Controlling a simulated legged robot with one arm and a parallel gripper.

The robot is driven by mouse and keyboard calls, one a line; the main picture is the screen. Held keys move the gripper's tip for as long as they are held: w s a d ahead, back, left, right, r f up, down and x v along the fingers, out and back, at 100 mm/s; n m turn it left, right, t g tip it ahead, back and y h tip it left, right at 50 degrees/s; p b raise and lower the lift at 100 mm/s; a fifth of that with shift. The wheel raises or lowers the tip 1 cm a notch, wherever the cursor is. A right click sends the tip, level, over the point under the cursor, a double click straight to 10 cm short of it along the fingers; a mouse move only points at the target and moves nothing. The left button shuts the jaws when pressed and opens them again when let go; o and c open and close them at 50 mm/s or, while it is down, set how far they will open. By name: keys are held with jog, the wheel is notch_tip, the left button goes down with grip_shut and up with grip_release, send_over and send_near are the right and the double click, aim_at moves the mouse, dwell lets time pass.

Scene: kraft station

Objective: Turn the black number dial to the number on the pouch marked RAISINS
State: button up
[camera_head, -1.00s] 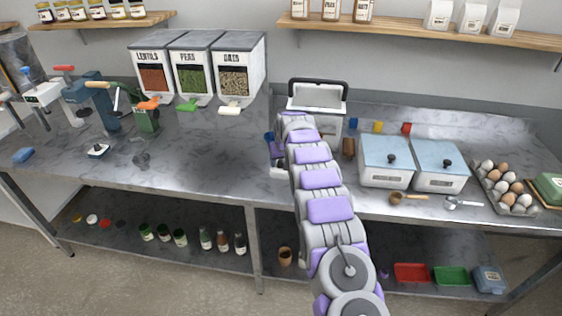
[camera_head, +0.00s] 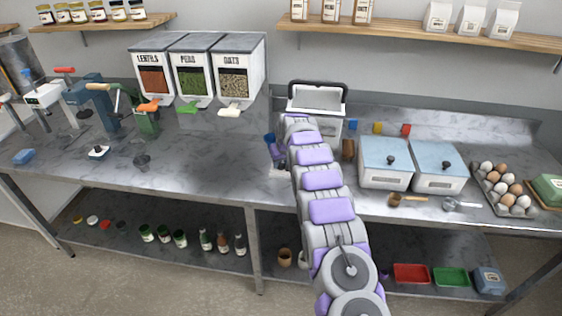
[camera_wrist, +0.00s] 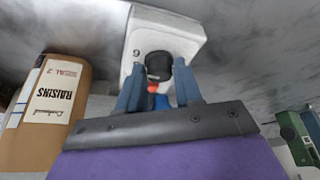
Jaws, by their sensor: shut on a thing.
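The black number dial (camera_wrist: 158,66) sits on a white device (camera_wrist: 165,30) in the wrist view. A digit, 6 or 9, shows on its face beside the dial; other markings are hidden or unclear. My gripper (camera_wrist: 158,88) has its two blue-grey fingers on either side of the dial, shut on it. The brown pouch marked RAISINS (camera_wrist: 48,110) stands at the left of the wrist view, its label upside down. In the head view my arm hides most of the dial's device and the gripper.
A white bin with a black handle (camera_head: 317,92) stands behind my arm. Two lidded white boxes (camera_head: 386,165) and an egg tray (camera_head: 505,188) are at the right. Dispensers for lentils, peas and oats (camera_head: 238,70) stand at the back left. The counter's left middle is mostly clear.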

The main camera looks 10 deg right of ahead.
jog(key=shift+n+y+p, duration=0.5)
jog(key=shift+n+p, duration=0.05)
jog(key=shift+n, duration=0.65)
jog(key=o, duration=1)
jog(key=shift+d, duration=0.1)
jog(key=p+v, duration=0.1)
jog(key=v, duration=0.6)
jog(key=shift+r, duration=0.2)
jog(key=shift+o, duration=0.2)
